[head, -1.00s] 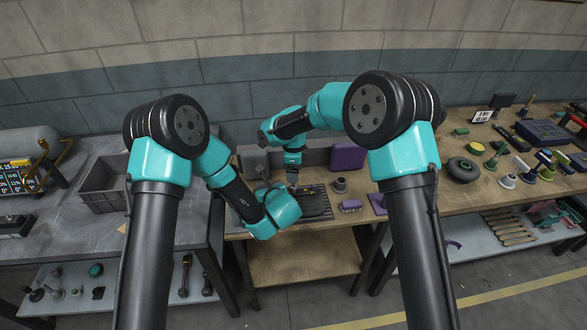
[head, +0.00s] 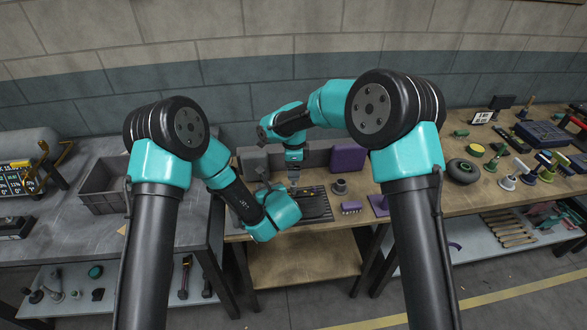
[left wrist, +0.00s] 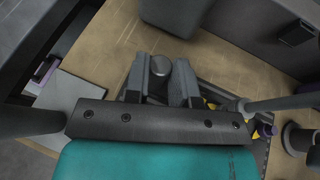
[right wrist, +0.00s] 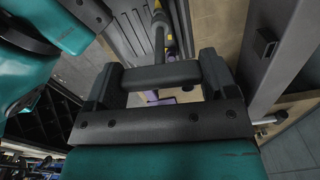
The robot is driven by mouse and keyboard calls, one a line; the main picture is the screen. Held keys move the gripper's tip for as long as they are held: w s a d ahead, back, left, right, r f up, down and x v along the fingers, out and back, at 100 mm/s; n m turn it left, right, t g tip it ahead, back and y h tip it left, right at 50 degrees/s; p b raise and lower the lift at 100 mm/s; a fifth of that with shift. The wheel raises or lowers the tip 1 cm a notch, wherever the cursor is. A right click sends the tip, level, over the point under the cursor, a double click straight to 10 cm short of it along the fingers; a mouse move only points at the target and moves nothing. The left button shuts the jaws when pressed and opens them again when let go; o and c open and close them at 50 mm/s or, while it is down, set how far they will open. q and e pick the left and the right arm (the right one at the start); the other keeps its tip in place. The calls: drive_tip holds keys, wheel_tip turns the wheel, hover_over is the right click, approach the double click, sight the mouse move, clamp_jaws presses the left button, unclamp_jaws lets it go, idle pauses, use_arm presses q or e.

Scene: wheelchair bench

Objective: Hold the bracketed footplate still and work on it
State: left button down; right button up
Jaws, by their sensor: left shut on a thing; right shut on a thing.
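The footplate (head: 314,205) is a dark ribbed plate on the bench in the head view, partly covered by my left wrist. Its ribbed face seems to show in the right wrist view (right wrist: 132,35). My left gripper (head: 264,189) is at the plate's left side. In the left wrist view its fingers are shut on a grey round-ended part (left wrist: 159,80), which I take for the bracket or tube of the footplate. My right gripper (head: 294,181) points down above the plate. In the right wrist view it is shut on the dark crossbar (right wrist: 160,76) of a T-shaped tool, whose shaft runs away from me.
A purple block (head: 347,158) stands behind the plate. A dark cup (head: 340,187), a purple brush (head: 351,207) and a purple piece (head: 378,204) are to its right. A grey crate (head: 103,192) is on the left bench. The bench's right side holds several tools.

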drive_tip(key=shift+r, duration=0.3)
drive_tip(key=shift+r, duration=1.85)
use_arm(q)
drive_tip(key=c, duration=0.9)
unclamp_jaws()
drive_tip(key=shift+o, duration=0.2)
drive_tip(key=shift+s, duration=0.1)
drive_tip(key=v, duration=1.2)
drive_tip(key=shift+f, duration=0.1)
